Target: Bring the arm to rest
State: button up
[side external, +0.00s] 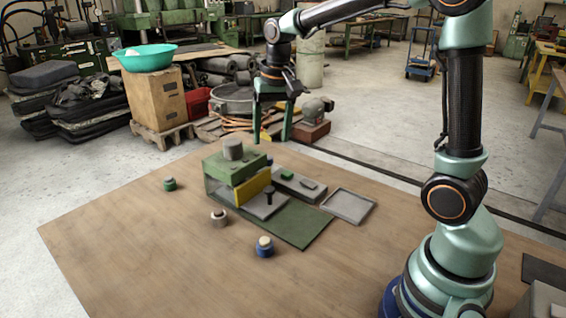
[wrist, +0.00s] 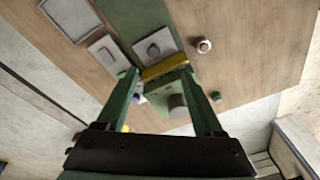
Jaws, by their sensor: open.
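My gripper (side external: 271,138) hangs from my raised arm, pointing down, high above the far side of the brown table (side external: 120,245). Its two green fingers are spread apart with nothing between them. In the wrist view the open fingers (wrist: 160,73) reach up the picture, with the table fixture in the gap far below. The green fixture (side external: 221,168) has a yellow plate (side external: 252,187) on its front and a grey cylinder (side external: 233,149) on top. It stands on the table, apart from my gripper.
A dark green mat (side external: 297,224), a grey tray (side external: 348,206) and small green (side external: 169,184), brown (side external: 219,218) and blue (side external: 264,248) capped pieces are on the table. Behind it are a wooden box (side external: 158,97) with a teal basin (side external: 146,58). The table's front left is clear.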

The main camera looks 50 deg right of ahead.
jog(key=s+a+r+n+t, duration=0.1)
jog(key=s+a+n+t, duration=0.1)
jog(key=s, duration=0.4)
jog(key=s+a+r+n+t, duration=0.1)
jog(key=s+a+n+t, duration=0.1)
jog(key=s, duration=0.5)
jog(key=a+n, duration=0.1)
jog(key=n, duration=0.1)
jog(key=shift+a+n, duration=0.15)
jog(key=shift+n, duration=0.15)
